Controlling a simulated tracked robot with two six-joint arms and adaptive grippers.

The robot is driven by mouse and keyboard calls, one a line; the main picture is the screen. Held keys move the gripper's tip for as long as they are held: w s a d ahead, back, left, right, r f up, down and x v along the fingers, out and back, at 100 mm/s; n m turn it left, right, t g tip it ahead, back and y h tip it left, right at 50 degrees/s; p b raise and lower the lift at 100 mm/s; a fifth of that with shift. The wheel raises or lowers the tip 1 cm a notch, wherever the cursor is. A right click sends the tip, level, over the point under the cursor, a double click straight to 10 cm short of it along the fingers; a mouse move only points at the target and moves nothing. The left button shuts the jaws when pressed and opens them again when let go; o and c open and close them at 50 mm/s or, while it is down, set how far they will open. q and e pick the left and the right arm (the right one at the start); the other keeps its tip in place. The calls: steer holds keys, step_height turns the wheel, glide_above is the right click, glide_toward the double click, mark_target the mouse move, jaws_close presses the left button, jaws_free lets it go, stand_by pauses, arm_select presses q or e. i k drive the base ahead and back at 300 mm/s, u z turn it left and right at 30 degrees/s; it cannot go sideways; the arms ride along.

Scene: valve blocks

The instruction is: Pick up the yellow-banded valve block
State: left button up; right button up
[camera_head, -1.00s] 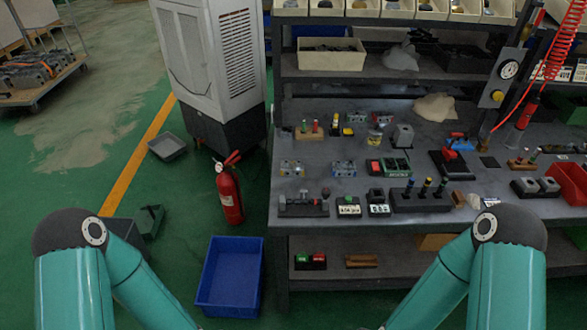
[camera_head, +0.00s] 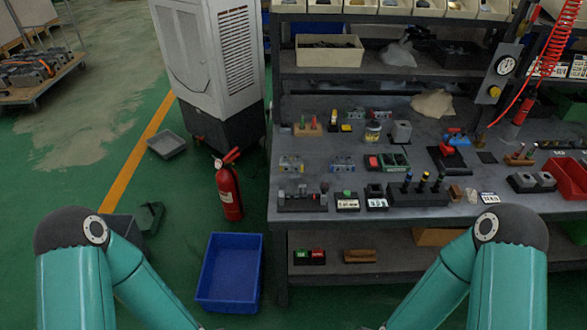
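Several small grey valve blocks stand on the dark workbench (camera_head: 310,232). The front-left valve block (camera_head: 291,163) shows yellow marks and looks like the yellow-banded one, though it is small in view. A similar block with bluish marks (camera_head: 342,164) stands to its right. Another grey block (camera_head: 356,113) stands farther back, and one more is partly behind a jar. My two teal arms come in from the bottom left and bottom right, away from the blocks. Both grippers are below the picture's lower edge.
A red fire extinguisher (camera_head: 229,190) and a blue bin (camera_head: 230,272) stand on the floor left of the bench. Dark fixtures with posts (camera_head: 418,193) line the bench front. A jar (camera_head: 372,131) stands behind the blocks. Clear bench surface lies around the front-left blocks.

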mark_target(291, 166)
steer(key=k, duration=0.5)
steer(key=z, duration=0.25)
steer(key=i, duration=1.35)
steer(key=u, duration=0.65)
